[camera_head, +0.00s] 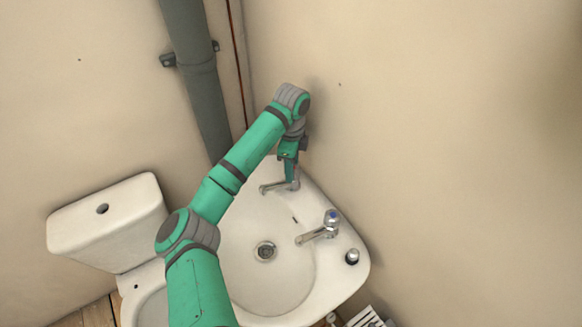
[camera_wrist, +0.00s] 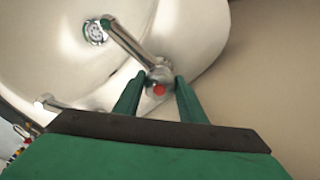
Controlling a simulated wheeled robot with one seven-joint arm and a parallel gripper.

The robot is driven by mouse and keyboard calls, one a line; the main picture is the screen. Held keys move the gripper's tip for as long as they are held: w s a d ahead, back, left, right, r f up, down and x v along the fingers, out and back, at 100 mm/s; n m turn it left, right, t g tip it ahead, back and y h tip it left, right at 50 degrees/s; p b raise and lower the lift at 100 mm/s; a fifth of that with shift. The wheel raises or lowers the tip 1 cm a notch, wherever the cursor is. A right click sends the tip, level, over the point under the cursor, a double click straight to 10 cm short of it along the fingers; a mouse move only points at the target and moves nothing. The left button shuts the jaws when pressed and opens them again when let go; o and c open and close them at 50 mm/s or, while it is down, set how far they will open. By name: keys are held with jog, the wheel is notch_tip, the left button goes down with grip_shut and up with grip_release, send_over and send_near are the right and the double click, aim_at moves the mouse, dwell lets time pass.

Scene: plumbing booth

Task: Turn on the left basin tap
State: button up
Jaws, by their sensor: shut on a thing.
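The left basin tap (camera_head: 270,187) is a chrome tap at the back left corner of the white basin. In the wrist view this tap (camera_wrist: 130,47) has a red dot on its head, and its spout points over the bowl. My gripper (camera_head: 291,180) comes down on it from above. In the wrist view my gripper (camera_wrist: 158,84) has one green finger on each side of the tap's head, shut on it. The fingers and arm hide part of the tap head in the head view. No water shows at the spout.
The right basin tap (camera_head: 318,230) has a blue-marked head. The white basin (camera_head: 327,275) has a drain (camera_head: 265,251) and a small chrome fitting (camera_head: 352,256) at its right edge. A toilet cistern (camera_head: 105,225) stands left. A grey pipe (camera_head: 196,85) runs down the wall behind.

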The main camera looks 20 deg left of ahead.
jog(key=n, duration=0.6)
jog(key=shift+d+r, duration=0.1)
jog(key=shift+d, duration=0.1)
jog(key=n, duration=0.3)
jog(key=shift+s+n, duration=0.1)
jog(key=shift+n, duration=0.3)
jog(key=n, duration=0.3)
jog(key=shift+n, duration=0.3)
jog(key=n, duration=0.4)
jog(key=shift+r+n, duration=0.1)
jog(key=shift+n, duration=2.1)
jog(key=o, duration=1.1)
jog(key=shift+c, duration=0.2)
